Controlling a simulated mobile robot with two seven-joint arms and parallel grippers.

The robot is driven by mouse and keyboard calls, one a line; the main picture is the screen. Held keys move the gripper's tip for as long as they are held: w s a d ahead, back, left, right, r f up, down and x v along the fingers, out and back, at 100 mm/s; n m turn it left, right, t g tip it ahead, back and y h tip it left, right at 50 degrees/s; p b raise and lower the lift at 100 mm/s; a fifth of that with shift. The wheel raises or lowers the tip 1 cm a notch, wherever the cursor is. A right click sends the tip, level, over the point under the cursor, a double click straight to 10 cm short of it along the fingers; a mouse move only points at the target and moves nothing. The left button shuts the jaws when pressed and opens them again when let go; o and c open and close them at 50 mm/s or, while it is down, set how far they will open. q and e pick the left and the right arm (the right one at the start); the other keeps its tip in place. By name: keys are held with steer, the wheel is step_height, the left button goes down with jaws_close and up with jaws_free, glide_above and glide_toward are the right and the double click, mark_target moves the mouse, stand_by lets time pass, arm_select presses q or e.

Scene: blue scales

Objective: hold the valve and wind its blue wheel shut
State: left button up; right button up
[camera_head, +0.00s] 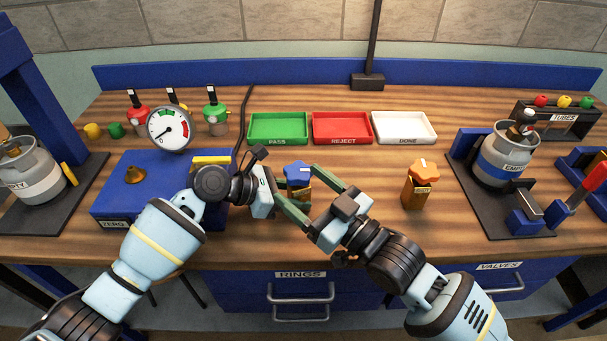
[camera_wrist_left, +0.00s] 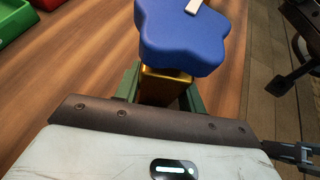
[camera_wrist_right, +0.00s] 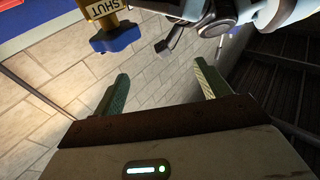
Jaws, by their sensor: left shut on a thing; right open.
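The valve has a blue lobed wheel (camera_head: 297,172) with a white mark on top and a brass body (camera_wrist_left: 165,86). My left gripper (camera_wrist_left: 163,92) is shut on the brass body, below the wheel, with a green finger on either side. The right wrist view shows the blue wheel (camera_wrist_right: 116,40) and a yellow label reading SHUT on the body. My right gripper (camera_wrist_right: 161,70) is open and empty, its green fingers reaching towards the valve from the right in the head view. In the right wrist view the wheel lies beyond the left-hand fingertip, not clearly between the fingers.
An orange-wheeled valve (camera_head: 421,186) stands on the table to the right. Green PASS (camera_head: 278,143), red REJECT (camera_head: 342,143) and white DONE (camera_head: 404,143) trays lie behind. A blue box with a gauge (camera_head: 170,128) is at left. A cylinder (camera_head: 502,155) stands at right.

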mark_target(301, 171)
steer(key=w+d+f+n+g+y, duration=0.1)
steer(key=w+d+f+n+g, duration=0.1)
steer(key=d+g, duration=0.25)
steer(key=w+d+f+n+g+y, duration=0.2)
steer(key=d+n+g, duration=0.15)
steer(key=d, duration=0.25)
steer(key=shift+m, duration=0.35)
steer(key=x, duration=1.2)
steer(key=shift+s, duration=0.1)
steer(key=c, duration=1)
